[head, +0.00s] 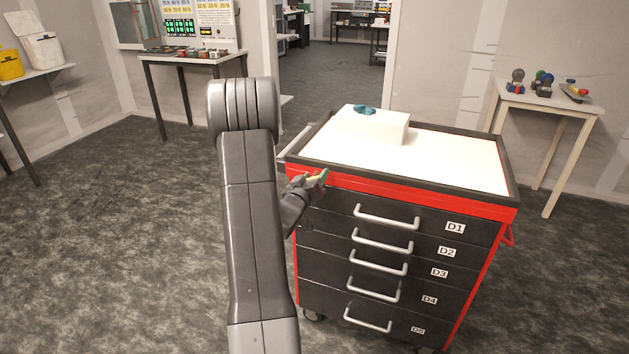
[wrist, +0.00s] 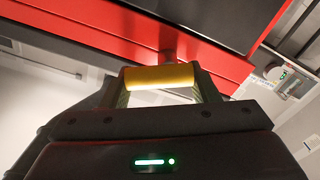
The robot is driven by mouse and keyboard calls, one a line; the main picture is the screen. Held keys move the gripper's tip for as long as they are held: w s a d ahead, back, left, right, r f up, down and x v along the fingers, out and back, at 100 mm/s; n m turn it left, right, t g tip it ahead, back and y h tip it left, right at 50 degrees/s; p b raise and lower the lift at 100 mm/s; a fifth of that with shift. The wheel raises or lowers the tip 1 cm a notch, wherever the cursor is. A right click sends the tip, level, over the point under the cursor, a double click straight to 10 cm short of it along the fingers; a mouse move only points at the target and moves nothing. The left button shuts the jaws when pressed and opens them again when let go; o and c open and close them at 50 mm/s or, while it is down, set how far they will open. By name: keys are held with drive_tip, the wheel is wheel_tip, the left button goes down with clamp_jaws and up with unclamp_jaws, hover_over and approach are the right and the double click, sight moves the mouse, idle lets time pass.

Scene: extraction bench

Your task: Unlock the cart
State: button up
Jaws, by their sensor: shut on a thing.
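The cart (head: 408,193) is red and black, with a white top and several drawers labelled D1 to D5, all closed. My gripper (head: 313,181) is at its upper left front corner, beside the red band above D1. In the wrist view my gripper (wrist: 163,90) is shut on a yellow cylindrical piece (wrist: 160,75), with one finger at each end. I cannot tell whether the cart is locked.
A white box (head: 385,128) with a teal item (head: 365,110) stands on the cart top. A small table (head: 550,105) with several items is at the right, another table (head: 195,60) at the back left. The floor (head: 120,240) left of my arm is clear.

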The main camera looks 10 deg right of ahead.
drive_tip(key=n, duration=0.4)
drive_tip(key=n+p, duration=0.1)
drive_tip(key=n, duration=0.1)
drive_tip(key=shift+w+a+n, duration=0.2)
drive_tip(key=shift+a+n, duration=0.1)
drive_tip(key=n, duration=0.3)
drive_tip(key=n+p, duration=0.1)
drive_tip(key=n, duration=0.2)
drive_tip(key=shift+w+a+f, duration=0.1)
drive_tip(key=shift+w+a, duration=0.05)
drive_tip(key=shift+a, duration=0.05)
drive_tip(key=o, duration=1)
drive_tip(key=b+v, duration=0.1)
drive_tip(key=v, duration=1.2)
drive_tip(key=shift+s+a, duration=0.3)
